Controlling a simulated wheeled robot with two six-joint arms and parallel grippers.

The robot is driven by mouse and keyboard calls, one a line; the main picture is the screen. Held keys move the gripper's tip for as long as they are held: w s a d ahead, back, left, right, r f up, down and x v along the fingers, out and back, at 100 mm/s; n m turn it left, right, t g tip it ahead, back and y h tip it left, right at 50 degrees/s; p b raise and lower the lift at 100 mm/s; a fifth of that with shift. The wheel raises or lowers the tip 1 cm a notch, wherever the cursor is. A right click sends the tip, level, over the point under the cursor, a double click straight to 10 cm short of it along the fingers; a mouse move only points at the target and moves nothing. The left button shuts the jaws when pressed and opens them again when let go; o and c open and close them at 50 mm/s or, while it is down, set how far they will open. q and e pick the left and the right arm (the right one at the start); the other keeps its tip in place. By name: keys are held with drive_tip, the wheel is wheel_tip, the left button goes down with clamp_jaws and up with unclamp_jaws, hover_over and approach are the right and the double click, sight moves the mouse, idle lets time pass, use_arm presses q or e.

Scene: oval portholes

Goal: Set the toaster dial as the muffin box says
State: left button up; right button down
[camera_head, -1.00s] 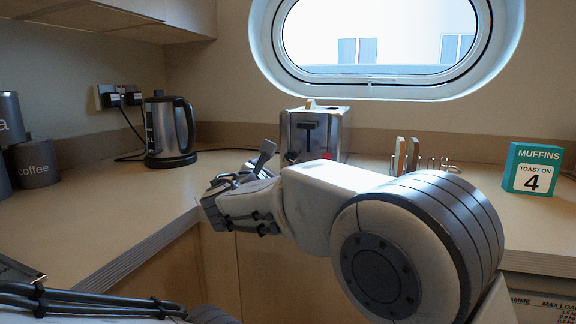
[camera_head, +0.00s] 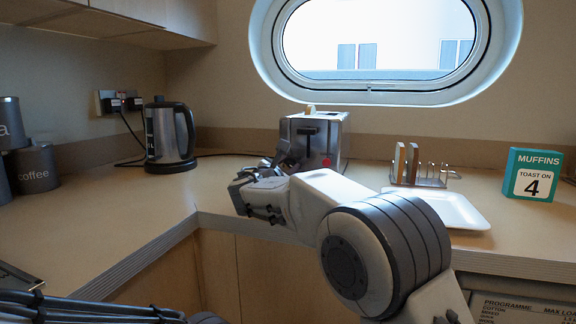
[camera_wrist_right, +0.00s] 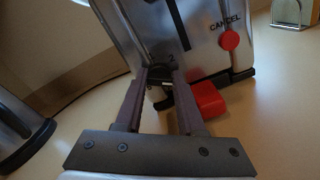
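The silver toaster (camera_head: 318,140) stands on the counter below the porthole. In the right wrist view its front face (camera_wrist_right: 200,45) fills the upper middle, with a dark dial (camera_wrist_right: 160,74) low on it and the figure 2 just above. My right gripper (camera_wrist_right: 160,78) is open, its fingertips at either side of the dial; I cannot tell whether they touch it. In the head view the right gripper (camera_head: 288,152) is at the toaster's front left. The teal muffin box (camera_head: 533,174) at the right reads "TOAST ON 4". My left gripper is out of view.
A red cancel button (camera_wrist_right: 229,41) and a red block-like part (camera_wrist_right: 208,99) lie right of the fingers. A kettle (camera_head: 168,137) stands left. A toast rack (camera_head: 420,174) and white plate (camera_head: 450,208) are on the right.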

drive_tip(key=shift+f+m+b, duration=0.2)
drive_tip(key=shift+m+b, duration=0.4)
drive_tip(key=shift+b, duration=0.35)
drive_tip(key=m+b, duration=0.5)
drive_tip(key=shift+d+f+b, duration=0.1)
drive_tip(key=shift+f+b, duration=0.05)
drive_tip(key=shift+b, duration=0.15)
drive_tip(key=m+b, duration=0.2)
drive_tip(key=m, duration=0.1)
drive_tip(key=shift+b, duration=0.3)
drive_tip(key=shift+m+b, duration=0.7)
drive_tip(key=shift+m, duration=0.5)
drive_tip(key=c, duration=0.5)
unclamp_jaws()
